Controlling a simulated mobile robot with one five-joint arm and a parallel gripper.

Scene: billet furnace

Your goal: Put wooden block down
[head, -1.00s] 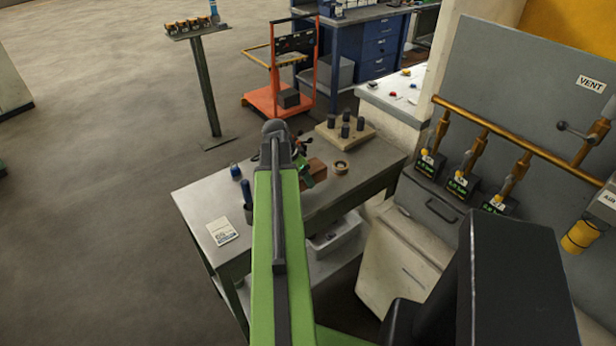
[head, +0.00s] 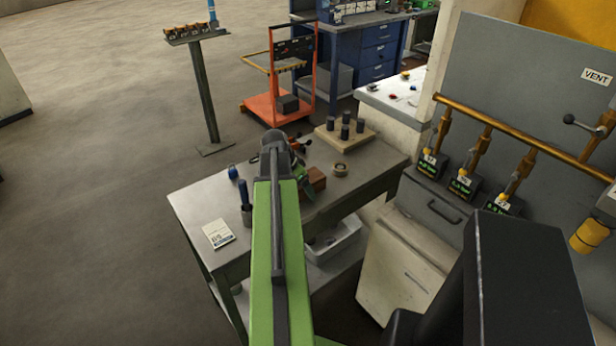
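The brown wooden block (head: 315,179) shows just right of my green arm, over the grey workbench (head: 262,205). Whether it touches the bench top cannot be told from this angle. The end of my gripper (head: 304,185) shows as a small green and dark part close against the block's left side. My arm's elbow and forearm hide most of it, so the fingers and their grip on the block are not visible.
A ring-shaped roll (head: 340,169) lies right of the block, with a pegged wooden board (head: 346,140) behind. A blue item (head: 232,172), a dark cup (head: 246,213) and a white card (head: 218,234) are at left. The bench's front right is mostly clear.

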